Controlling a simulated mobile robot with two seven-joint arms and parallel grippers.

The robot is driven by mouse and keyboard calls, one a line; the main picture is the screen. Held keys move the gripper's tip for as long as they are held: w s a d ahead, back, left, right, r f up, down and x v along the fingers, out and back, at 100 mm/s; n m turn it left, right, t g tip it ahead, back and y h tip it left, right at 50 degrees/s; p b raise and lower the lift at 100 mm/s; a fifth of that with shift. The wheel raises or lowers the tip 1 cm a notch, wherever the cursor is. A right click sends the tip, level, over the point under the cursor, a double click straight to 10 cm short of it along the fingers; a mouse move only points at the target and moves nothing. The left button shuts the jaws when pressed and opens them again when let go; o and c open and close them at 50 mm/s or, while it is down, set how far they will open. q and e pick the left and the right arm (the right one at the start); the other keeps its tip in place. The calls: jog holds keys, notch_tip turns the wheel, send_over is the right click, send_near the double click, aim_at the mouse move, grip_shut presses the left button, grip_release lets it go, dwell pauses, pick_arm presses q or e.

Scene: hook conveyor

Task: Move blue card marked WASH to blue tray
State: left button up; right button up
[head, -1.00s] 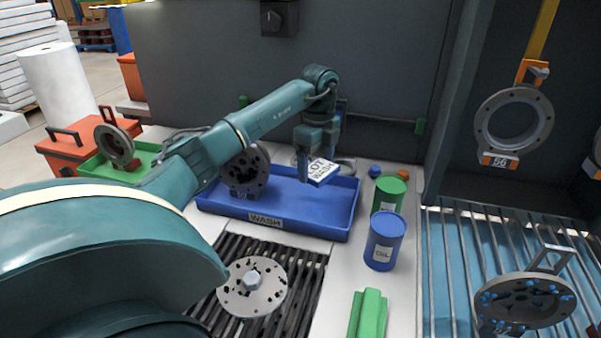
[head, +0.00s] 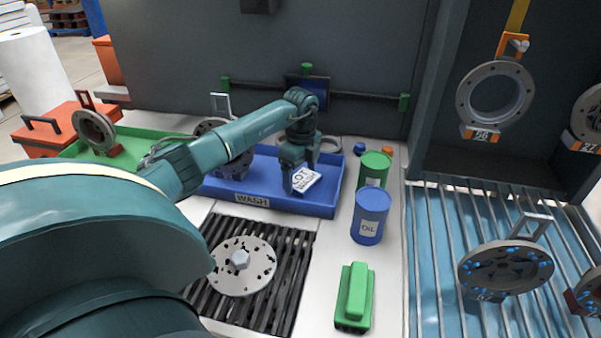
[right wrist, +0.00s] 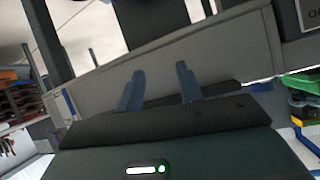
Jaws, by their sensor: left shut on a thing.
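The blue card (head: 305,181) has a white face reading LOT WASH and shows over the right part of the blue tray (head: 316,209), whose front label reads WASH. My left gripper (head: 299,186) is shut on the card's left side. The card is tilted, within the tray's outline. I cannot tell whether it touches the tray floor; the fingertips are partly hidden. In the right wrist view my right gripper (right wrist: 160,88) is open, with its two fingers apart and nothing between them. It is not seen in the head view.
A dark flanged part (head: 232,160) stands in the tray's left half. A green drum (head: 375,168) and a blue OIL drum (head: 370,217) stand right of the tray. A round metal plate (head: 241,266) lies on a dark grate. A ring marked 56 (head: 495,96) hangs at right.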

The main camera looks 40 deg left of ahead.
aim_at(300, 178)
pick_arm(q)
jog(key=shift+f, duration=0.15)
jog(key=o, duration=0.9)
notch_tip(300, 178, up, 12)
jog(key=shift+r, duration=0.2)
dwell(0.3)
